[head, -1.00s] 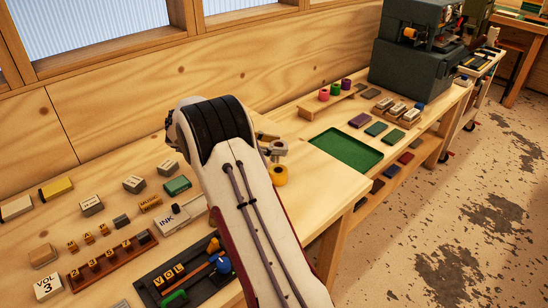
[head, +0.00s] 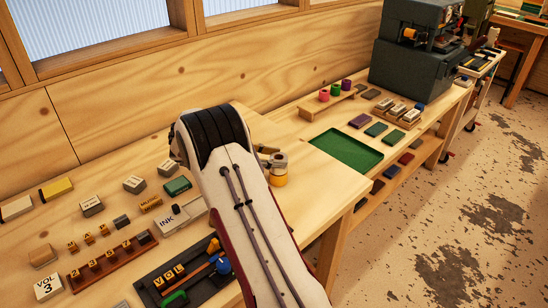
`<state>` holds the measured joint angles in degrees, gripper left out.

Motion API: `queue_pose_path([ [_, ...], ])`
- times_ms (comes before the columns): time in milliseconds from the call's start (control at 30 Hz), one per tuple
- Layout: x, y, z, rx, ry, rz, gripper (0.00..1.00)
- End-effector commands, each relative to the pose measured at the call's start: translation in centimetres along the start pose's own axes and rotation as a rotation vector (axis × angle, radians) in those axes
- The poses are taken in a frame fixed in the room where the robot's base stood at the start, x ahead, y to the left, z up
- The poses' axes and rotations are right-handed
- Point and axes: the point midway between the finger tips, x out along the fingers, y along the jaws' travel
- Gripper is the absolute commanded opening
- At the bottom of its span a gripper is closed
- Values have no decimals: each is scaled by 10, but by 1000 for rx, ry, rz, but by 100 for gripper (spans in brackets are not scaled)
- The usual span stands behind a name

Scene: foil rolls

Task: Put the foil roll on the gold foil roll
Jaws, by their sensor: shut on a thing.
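The gold foil roll (head: 279,180) stands upright on the wooden table, just right of my arm. A grey-silver foil roll (head: 280,161) is directly above it, looking lined up with it and with no clear gap between them. I cannot tell whether it rests its weight there. My gripper (head: 271,155) is shut on the silver roll, at its upper left side. My arm hides most of the gripper.
A green tray (head: 345,150) lies to the right. An ink box (head: 182,217), stamps and a dark tool tray (head: 182,277) lie left of my arm.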

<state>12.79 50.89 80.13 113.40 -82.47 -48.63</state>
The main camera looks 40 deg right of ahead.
Motion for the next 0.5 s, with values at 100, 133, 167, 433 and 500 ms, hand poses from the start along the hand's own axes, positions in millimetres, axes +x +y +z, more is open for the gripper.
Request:
queue_pose_path([
  [100,0,0,0,0,0,0,13],
  [133,0,0,0,0,0,0,13],
  [167,0,0,0,0,0,0,13],
  [433,1,0,2,0,0,0,50],
  [500,1,0,2,0,0,0,53],
])
